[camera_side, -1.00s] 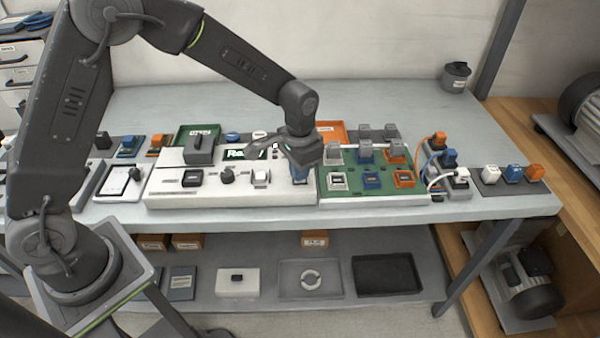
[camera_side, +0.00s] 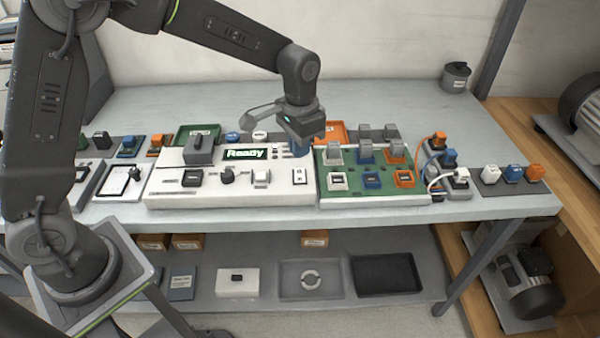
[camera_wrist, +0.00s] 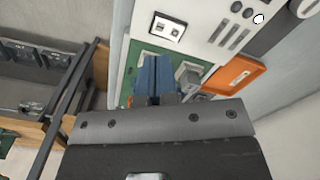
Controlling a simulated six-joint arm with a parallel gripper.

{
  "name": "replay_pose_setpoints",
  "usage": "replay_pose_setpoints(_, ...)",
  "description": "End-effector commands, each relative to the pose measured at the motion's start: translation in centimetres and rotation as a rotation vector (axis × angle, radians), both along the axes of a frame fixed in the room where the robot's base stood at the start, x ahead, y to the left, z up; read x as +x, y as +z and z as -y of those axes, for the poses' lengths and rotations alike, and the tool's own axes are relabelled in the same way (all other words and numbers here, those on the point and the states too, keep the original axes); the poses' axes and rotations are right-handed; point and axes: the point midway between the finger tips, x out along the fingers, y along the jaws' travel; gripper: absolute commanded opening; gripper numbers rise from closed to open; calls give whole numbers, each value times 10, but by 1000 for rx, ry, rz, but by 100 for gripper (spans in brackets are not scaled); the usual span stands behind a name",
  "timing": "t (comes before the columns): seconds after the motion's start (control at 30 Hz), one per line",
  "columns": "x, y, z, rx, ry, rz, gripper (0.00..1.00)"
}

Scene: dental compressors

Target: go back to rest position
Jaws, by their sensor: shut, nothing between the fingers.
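My gripper (camera_side: 301,148) is above the right end of the white control panel (camera_side: 230,197), close to its border with the green board (camera_side: 375,188). It points down and its blue fingers are shut, with nothing held between them. In the wrist view the shut blue fingers (camera_wrist: 153,80) show in front of the green board. A white rocker switch (camera_side: 299,176) on the panel is uncovered below my gripper, and it also shows in the wrist view (camera_wrist: 167,29). The panel's display (camera_side: 246,153) reads "Ready".
An orange tray (camera_side: 331,131) and a green tray (camera_side: 197,134) lie behind the panel. Plugs with cables (camera_side: 448,160) stand right of the green board. A dark pot (camera_side: 456,76) stands at the back right. The back of the table is clear.

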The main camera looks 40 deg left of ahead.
Motion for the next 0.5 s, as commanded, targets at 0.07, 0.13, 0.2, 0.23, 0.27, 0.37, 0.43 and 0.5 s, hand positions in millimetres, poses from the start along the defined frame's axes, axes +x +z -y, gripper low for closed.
replay_pose_setpoints(0.07, 0, 0, 0, 0, 0, 0, 0)
replay_pose_setpoints(0.13, 0, 0, 0, 0, 0, 0, 0)
replay_pose_setpoints(0.2, 0, 0, 0, 0, 0, 0, 0)
replay_pose_setpoints(0.23, 0, 1, 0, -1, 1, 2, 0)
replay_pose_setpoints(0.27, -1, 3, -1, -1, 2, 5, 0)
replay_pose_setpoints(0.37, -8, 17, -5, -4, 14, 28, 0)
replay_pose_setpoints(0.43, -19, 35, -11, -9, 29, 58, 0)
replay_pose_setpoints(0.5, -35, 56, -18, -15, 49, 97, 0)
